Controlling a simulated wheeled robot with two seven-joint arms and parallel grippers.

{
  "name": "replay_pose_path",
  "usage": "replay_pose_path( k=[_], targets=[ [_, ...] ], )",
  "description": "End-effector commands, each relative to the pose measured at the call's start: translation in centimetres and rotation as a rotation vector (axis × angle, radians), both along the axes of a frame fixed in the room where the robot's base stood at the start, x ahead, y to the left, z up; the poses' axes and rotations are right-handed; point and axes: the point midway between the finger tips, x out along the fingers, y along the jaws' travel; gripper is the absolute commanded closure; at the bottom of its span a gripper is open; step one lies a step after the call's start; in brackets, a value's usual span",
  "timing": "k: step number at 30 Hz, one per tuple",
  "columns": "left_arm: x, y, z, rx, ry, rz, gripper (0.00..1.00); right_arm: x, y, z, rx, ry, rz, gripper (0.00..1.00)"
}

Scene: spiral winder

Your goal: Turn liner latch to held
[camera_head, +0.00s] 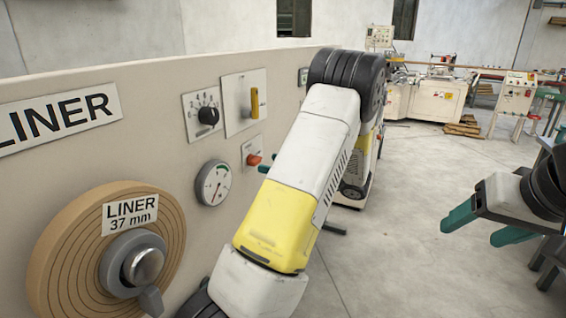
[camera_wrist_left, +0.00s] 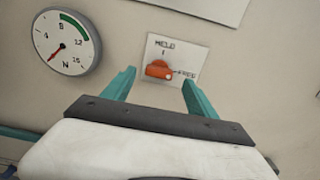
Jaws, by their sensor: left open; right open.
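The liner latch (camera_head: 254,160) is a small orange-red knob on a white plate on the beige panel. In the left wrist view the latch (camera_wrist_left: 158,69) lies sideways, its pointing end toward the FREE label at right; HELD is printed above. My left gripper (camera_wrist_left: 158,88) is open, its teal fingers on either side below the knob, with no clear contact. My right gripper (camera_head: 481,226) is open and empty at the right edge, away from the panel.
A round gauge (camera_head: 213,183) sits below left of the latch; it also shows in the wrist view (camera_wrist_left: 66,42). Above are a black dial (camera_head: 208,115) and a yellow-handled switch (camera_head: 254,102). A LINER roll (camera_head: 60,250) projects at lower left. Open floor lies right.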

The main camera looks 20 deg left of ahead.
Motion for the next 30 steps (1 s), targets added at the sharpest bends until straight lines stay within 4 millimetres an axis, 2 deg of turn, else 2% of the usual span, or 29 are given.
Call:
replay_pose_path(
  k=[3, 7, 18, 27, 28, 30],
  targets=[
    [0.1, 2.0, 0.0, -0.001, 0.0, 0.003, 0.33, 0.0, 0.0, 0.0, 0.0, 0.0, 0.0, 0.33],
    [0.2, 3.3, 0.0, -0.002, -0.001, 0.002, 0.33, 0.0, 0.0, 0.0, 0.0, 0.0, 0.0, 0.33],
    [0.3, 4.0, 0.0, -0.002, -0.001, 0.001, 0.33, 0.0, 0.0, 0.0, 0.0, 0.0, 0.0, 0.33],
    [0.3, 4.0, 0.0, -0.002, -0.001, 0.0, 0.92, 0.0, 0.0, 0.0, 0.0, 0.0, 0.0, 0.33],
    [0.3, 4.0, 0.0, -0.002, -0.001, 0.0, 0.95, 0.0, 0.0, 0.0, 0.0, 0.0, 0.0, 0.33],
    [0.3, 4.0, 0.0, -0.002, -0.002, 0.0, 0.95, 0.0, 0.0, 0.0, 0.0, 0.0, 0.0, 0.33]
  ],
)
